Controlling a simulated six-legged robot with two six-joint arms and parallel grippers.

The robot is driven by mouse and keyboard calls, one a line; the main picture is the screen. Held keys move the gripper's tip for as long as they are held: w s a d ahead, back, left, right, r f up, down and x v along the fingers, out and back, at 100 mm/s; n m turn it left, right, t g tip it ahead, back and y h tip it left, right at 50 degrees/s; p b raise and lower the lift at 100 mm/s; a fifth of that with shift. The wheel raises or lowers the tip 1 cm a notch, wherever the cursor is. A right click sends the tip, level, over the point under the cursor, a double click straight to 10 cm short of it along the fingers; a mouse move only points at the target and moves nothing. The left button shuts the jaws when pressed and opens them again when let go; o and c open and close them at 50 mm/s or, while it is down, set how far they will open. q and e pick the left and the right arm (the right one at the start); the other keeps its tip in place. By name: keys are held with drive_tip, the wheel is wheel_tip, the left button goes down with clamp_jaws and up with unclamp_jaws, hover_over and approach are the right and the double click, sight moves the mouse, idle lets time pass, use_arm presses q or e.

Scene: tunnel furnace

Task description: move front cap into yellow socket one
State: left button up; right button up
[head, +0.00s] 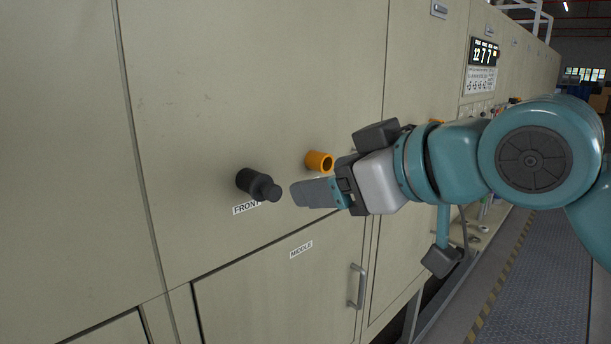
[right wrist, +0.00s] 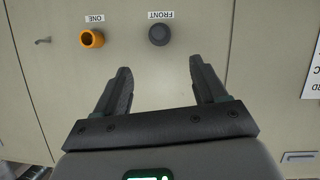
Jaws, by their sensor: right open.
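The black front cap (head: 258,184) sticks out of the beige panel above a FRONT label. The yellow socket one (head: 319,161) is a short orange-yellow tube to its right, with its hollow end showing. My right gripper (head: 299,193) is just to the right of the cap in the head view, apart from it, partly hiding the panel below the socket. In the right wrist view, which is upside down, my right gripper (right wrist: 160,68) is open and empty. The cap (right wrist: 159,35) lies beyond the gap between its fingers, and the socket (right wrist: 92,38) is left of it, by a ONE label. My left gripper is not in view.
A MIDDLE label (head: 301,249) sits on a lower door with a metal handle (head: 357,286). A lit display (head: 484,52) is on the panel at the upper right. A walkway (head: 500,285) runs along the right. The panel left of the cap is bare.

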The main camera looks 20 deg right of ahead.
sight(277, 193)
drive_tip(key=p+x, duration=0.3)
drive_tip(key=x, duration=1.1)
drive_tip(key=shift+w+f, duration=0.2)
drive_tip(key=shift+w, duration=0.15)
drive_tip(key=shift+w+a+f, duration=0.1)
drive_tip(key=shift+w+a, duration=0.05)
drive_tip(key=shift+w, duration=0.1)
drive_tip(key=shift+c, duration=0.3)
drive_tip(key=c, duration=1)
drive_tip(key=shift+s+d+f+b, duration=0.1)
drive_tip(key=shift+s+d+b, duration=0.25)
drive_tip(key=shift+s, duration=0.3)
drive_tip(key=shift+s+d+b, duration=0.25)
drive_tip(key=shift+s+b, duration=0.1)
drive_tip(key=shift+s, duration=0.4)
drive_tip(key=shift+s+d+b, duration=0.25)
drive_tip(key=shift+s+b, duration=0.05)
drive_tip(key=shift+s, duration=0.45)
drive_tip(key=shift+s+d, duration=0.1)
drive_tip(key=shift+s, duration=0.15)
